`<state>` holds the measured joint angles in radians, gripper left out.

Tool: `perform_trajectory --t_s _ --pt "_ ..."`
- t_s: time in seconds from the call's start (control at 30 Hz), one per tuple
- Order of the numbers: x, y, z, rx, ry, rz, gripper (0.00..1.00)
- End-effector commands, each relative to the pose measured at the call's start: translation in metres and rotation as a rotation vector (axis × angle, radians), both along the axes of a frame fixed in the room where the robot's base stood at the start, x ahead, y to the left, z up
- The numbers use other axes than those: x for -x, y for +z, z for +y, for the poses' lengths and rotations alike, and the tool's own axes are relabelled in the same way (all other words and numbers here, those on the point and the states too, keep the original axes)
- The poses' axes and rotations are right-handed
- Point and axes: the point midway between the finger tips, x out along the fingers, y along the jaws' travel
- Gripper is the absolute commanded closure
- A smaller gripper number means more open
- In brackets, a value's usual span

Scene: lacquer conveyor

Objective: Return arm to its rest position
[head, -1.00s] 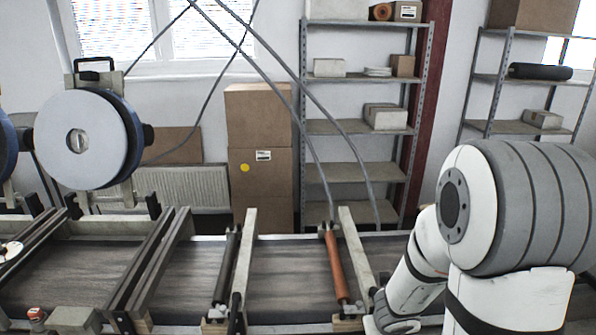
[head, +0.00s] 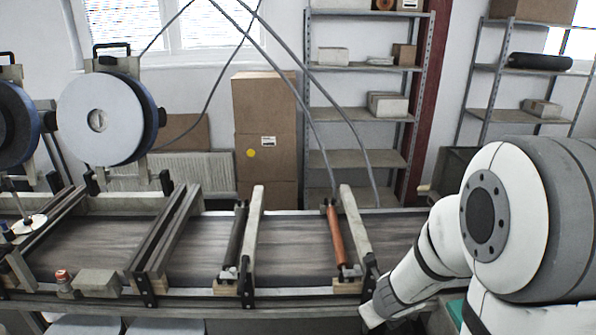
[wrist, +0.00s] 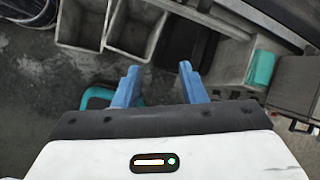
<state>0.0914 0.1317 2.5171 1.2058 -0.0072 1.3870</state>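My gripper (wrist: 159,82) shows in the wrist view with its two blue fingers apart and nothing between them. It hangs over a grey floor, and no part of it touches anything that I can see. In the head view my white and grey arm is folded at the right edge, in front of the conveyor (head: 300,240). The gripper itself does not show in the head view.
In the wrist view, grey open bins (wrist: 133,27) and a teal object (wrist: 262,67) lie beyond the fingers. In the head view, rollers and rails cross the conveyor. Cardboard boxes (head: 264,105) and a metal shelf (head: 365,115) stand behind it.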

Motion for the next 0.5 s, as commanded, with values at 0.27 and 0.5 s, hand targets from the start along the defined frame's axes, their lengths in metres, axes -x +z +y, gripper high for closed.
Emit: perform_trajectory --t_s 0.27,0.5 --pt "0.004 0.032 0.040 0.139 0.558 -0.075 0.62" --pt "0.053 0.065 0.075 0.472 1.388 -0.130 0.62"
